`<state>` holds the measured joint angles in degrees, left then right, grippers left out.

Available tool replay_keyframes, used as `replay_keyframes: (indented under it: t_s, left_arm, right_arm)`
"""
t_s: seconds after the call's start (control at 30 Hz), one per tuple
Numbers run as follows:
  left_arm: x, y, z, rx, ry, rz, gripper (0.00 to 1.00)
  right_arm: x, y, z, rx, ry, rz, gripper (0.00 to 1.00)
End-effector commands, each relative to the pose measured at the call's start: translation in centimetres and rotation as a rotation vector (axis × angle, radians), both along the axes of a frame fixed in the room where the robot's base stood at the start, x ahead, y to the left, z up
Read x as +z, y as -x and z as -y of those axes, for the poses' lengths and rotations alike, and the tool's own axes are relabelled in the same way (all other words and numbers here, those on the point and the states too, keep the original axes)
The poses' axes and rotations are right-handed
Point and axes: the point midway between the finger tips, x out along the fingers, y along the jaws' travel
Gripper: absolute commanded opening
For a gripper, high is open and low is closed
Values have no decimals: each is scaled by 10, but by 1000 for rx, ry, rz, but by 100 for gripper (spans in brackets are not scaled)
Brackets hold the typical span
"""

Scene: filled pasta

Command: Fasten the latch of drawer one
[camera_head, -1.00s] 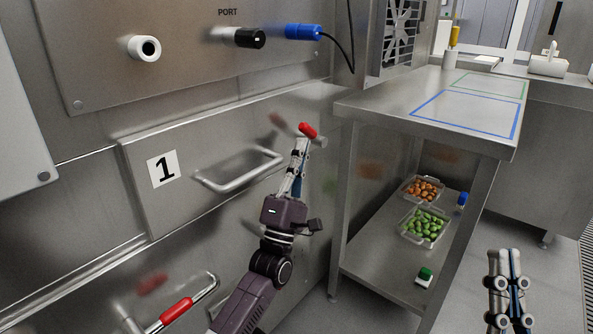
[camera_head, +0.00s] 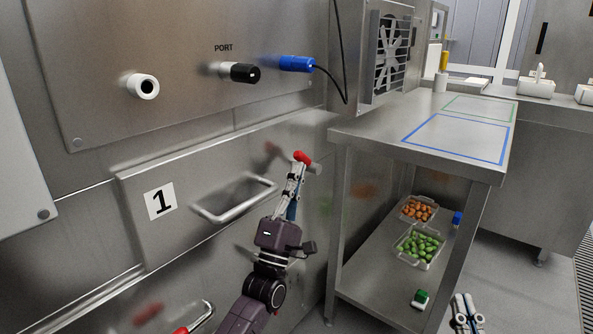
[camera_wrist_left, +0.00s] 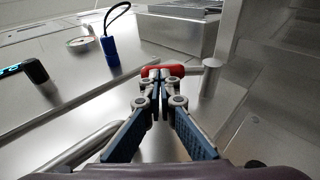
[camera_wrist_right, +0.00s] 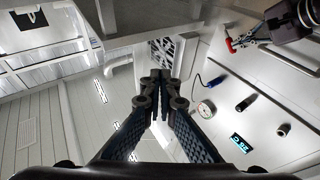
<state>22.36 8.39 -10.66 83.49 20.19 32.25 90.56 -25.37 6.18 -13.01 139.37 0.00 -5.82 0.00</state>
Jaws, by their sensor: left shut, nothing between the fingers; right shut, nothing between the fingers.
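Drawer one is a steel front with a "1" label (camera_head: 160,202) and a bar handle (camera_head: 236,204). Its latch has a red grip (camera_head: 302,157) on a metal pivot at the drawer's right end. The grip also shows in the left wrist view (camera_wrist_left: 176,69), lying crosswise just beyond the fingertips. My left gripper (camera_head: 299,168) is shut, with its tips at the red grip and nothing between them. Whether they touch it is hard to tell. My right gripper (camera_head: 466,299) is shut and empty at the lower right, away from the drawer.
A steel table (camera_head: 340,134) with a lower shelf stands right of the drawer, close to my left gripper. Crates of orange (camera_head: 418,210) and green (camera_head: 418,246) pieces sit on the shelf. A blue plug (camera_head: 296,63) is above. Another red-gripped latch (camera_head: 183,330) is below.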

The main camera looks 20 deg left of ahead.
Motion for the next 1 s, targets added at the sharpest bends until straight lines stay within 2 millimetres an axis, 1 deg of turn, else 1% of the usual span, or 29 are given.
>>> replay_keyframes:
  t_s: [0.03,0.2,0.37,0.57,0.7,0.8,0.9,1.0]
  left_arm:
    - [3,0,0,0,-2,-6,0]
    - [5,0,0,1,-9,-23,0]
    - [7,-1,0,1,-16,-41,0]
    - [10,-1,0,0,-24,-60,0]
    - [12,-2,1,-1,-27,-73,0]
    - [15,-3,2,-1,-29,-74,0]
    - [18,-5,2,-1,-29,-74,0]
    - [18,-5,2,0,-28,-74,0]
  right_arm:
    - [-9,-3,1,-3,15,-55,0]
    - [-51,-7,5,-14,64,-240,0]
    - [-91,-3,11,-25,109,-416,0]
    - [-139,13,22,-39,163,-635,0]
    - [-167,30,30,-48,195,-776,0]
    - [-182,40,35,-52,212,-848,0]
    - [-189,46,37,-55,221,-887,0]
    - [-192,48,38,-56,224,-902,0]
